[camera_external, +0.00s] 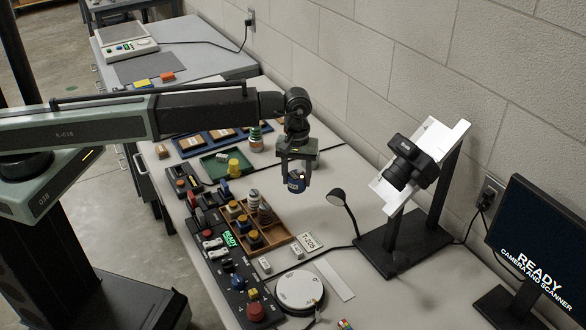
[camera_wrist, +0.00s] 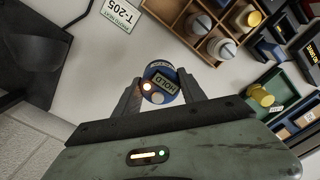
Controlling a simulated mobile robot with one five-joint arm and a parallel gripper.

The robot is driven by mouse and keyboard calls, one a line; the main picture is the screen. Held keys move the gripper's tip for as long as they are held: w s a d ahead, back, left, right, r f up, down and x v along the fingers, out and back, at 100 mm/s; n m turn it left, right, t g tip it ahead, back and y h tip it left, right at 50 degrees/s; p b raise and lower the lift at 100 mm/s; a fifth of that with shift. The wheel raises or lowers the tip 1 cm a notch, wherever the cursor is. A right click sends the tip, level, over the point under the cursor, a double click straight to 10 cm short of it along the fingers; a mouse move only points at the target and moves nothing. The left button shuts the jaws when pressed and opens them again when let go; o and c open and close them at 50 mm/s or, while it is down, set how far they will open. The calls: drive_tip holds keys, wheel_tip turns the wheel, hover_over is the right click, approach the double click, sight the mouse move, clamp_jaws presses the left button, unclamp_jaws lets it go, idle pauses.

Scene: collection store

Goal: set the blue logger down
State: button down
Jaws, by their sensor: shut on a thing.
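The blue logger (camera_external: 296,182) is a small round blue thing held between the fingers of my gripper (camera_external: 296,178).
The wooden tray holds several small items. A green tray (camera_external: 207,172) with a yellow item stands behind it. A round white plate (camera_external: 299,291) and a T-205 card (camera_external: 309,241) lie in front.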

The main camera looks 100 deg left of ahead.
drive_tip(key=s+d+r, duration=0.1)
drive_tip(key=s+d, duration=0.2)
drive_tip(key=d, duration=0.9)
drive_tip(key=f+b, duration=0.6)
drive_tip(key=f, duration=0.1)
drive_tip(key=f+b, duration=0.3)
drive_tip(key=b, duration=0.1)
drive_tip(key=shift+a+f, duration=0.2)
drive_tip(key=shift+a, duration=0.05)
drive_tip(key=c, duration=0.7)
unclamp_jaws()
drive_tip(key=shift+r, duration=0.1)
drive_tip(key=shift+o, duration=0.2)
drive_tip(key=shift+r, duration=0.1)
wheel_tip(320, 180, up, 12)
drive_tip(key=p, duration=1.3)
drive_tip(key=s+d+m, duration=1.3)
drive_tip(key=d+m, duration=0.5)
drive_tip(key=m, duration=0.1)
